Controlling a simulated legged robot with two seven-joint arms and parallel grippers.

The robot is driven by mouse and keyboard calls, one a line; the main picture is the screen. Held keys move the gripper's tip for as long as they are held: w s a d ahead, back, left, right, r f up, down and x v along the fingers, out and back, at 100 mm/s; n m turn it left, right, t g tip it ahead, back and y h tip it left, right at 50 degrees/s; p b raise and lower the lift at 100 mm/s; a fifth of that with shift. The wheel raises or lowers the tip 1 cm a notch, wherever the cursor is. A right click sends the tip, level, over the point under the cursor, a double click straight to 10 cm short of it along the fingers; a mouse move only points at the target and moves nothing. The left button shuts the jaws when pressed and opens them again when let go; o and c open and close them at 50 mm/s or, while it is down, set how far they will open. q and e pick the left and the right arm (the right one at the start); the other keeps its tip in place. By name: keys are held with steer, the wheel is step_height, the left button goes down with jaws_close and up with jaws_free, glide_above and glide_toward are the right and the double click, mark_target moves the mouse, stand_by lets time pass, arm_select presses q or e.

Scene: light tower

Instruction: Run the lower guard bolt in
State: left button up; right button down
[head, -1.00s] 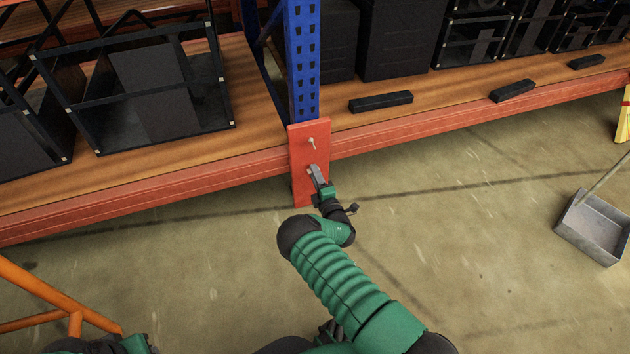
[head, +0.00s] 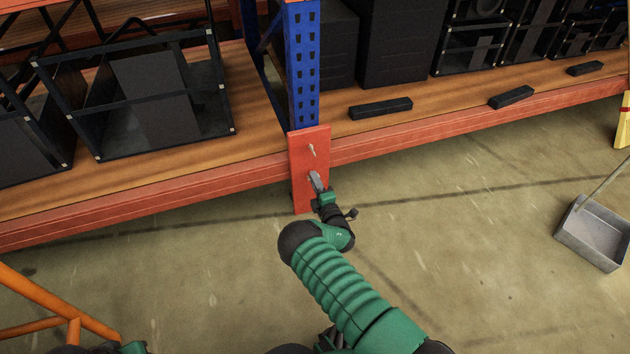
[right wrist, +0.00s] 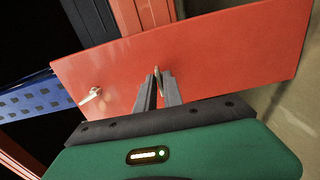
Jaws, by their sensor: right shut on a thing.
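The red guard plate (head: 303,166) stands upright at the foot of the blue rack post. The upper bolt (head: 312,150) sticks out of its upper part, and it also shows in the right wrist view (right wrist: 92,95). My right gripper (head: 315,178) is at the lower part of the plate. In the right wrist view its fingers (right wrist: 160,88) are shut on the lower bolt (right wrist: 157,78). Only a small part of that bolt shows between the fingertips, so its depth in the plate cannot be told. My left gripper cannot be made out.
The blue post (head: 304,70) and the orange shelf beam (head: 430,130) stand behind the plate. Black bars (head: 381,108) lie on the wooden shelf. A grey dustpan (head: 594,232) is on the floor at right. The floor before the plate is clear.

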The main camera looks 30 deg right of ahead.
steer(key=shift+s+f, duration=0.1)
steer(key=shift+s+f+n+b, duration=0.1)
steer(key=shift+f+n+b, duration=0.1)
steer(key=shift+n, duration=5.25)
steer(key=shift+f+n+b, duration=0.1)
steer(key=shift+n+b, duration=0.05)
steer(key=shift+n, duration=5.3)
